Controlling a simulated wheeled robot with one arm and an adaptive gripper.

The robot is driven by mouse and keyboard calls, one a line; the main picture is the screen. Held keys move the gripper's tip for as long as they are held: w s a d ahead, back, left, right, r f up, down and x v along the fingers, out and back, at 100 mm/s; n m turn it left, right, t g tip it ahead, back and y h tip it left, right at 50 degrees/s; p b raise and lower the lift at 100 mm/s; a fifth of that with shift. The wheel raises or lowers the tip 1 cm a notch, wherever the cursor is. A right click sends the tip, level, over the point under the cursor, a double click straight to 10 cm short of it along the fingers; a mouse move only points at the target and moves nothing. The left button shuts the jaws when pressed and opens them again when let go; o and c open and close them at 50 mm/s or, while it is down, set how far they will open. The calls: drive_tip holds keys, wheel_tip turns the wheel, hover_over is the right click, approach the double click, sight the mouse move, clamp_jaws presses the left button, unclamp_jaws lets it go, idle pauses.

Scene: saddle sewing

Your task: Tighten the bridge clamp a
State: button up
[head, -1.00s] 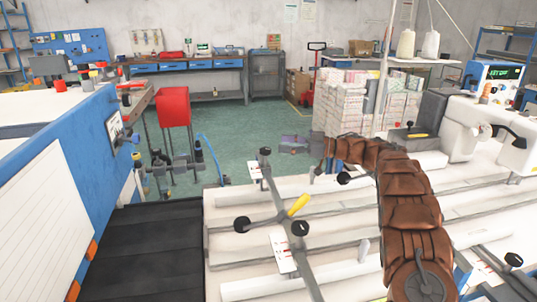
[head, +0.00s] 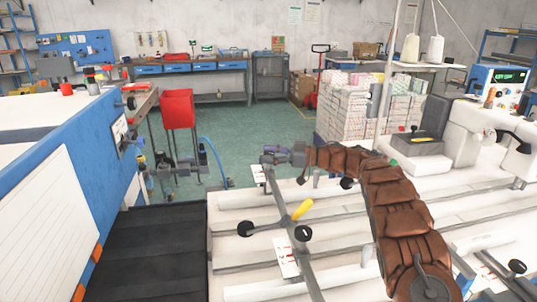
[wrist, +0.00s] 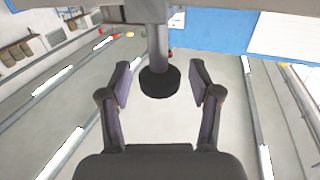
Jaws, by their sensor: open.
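A bridge clamp, a grey bar (head: 284,222) with black knobs and a yellow lever (head: 302,209), lies across the white table. No label shows which clamp is "a". My gripper (head: 272,156) is at the bar's far end, where it largely hides the end knob. In the wrist view, my gripper (wrist: 165,68) is open, with one finger on each side of a black round knob (wrist: 160,82) on a grey post (wrist: 157,35). Gaps show between the knob and both fingers, so it is not gripped.
The white table (head: 330,240) has long raised rails. A second clamp (head: 495,270) is at the lower right. A grey box (head: 412,146) and a white sewing machine (head: 490,150) stand at the right. A blue-sided machine (head: 95,150) borders the left.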

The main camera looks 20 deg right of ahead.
drive_tip(key=shift+c, duration=0.3)
drive_tip(key=c, duration=1.1)
drive_tip(key=shift+m+t+h+b, duration=1.15)
drive_tip(key=shift+m+t+h, duration=0.75)
drive_tip(key=shift+t, duration=0.4)
drive_tip(key=shift+m+t+h+b, duration=0.65)
drive_tip(key=shift+m+t+h, duration=1)
drive_tip(key=shift+h, duration=0.75)
drive_tip(key=shift+m+h, duration=0.3)
drive_tip(key=shift+m, duration=0.05)
drive_tip(key=o, duration=1.2)
drive_tip(key=shift+c, duration=0.2)
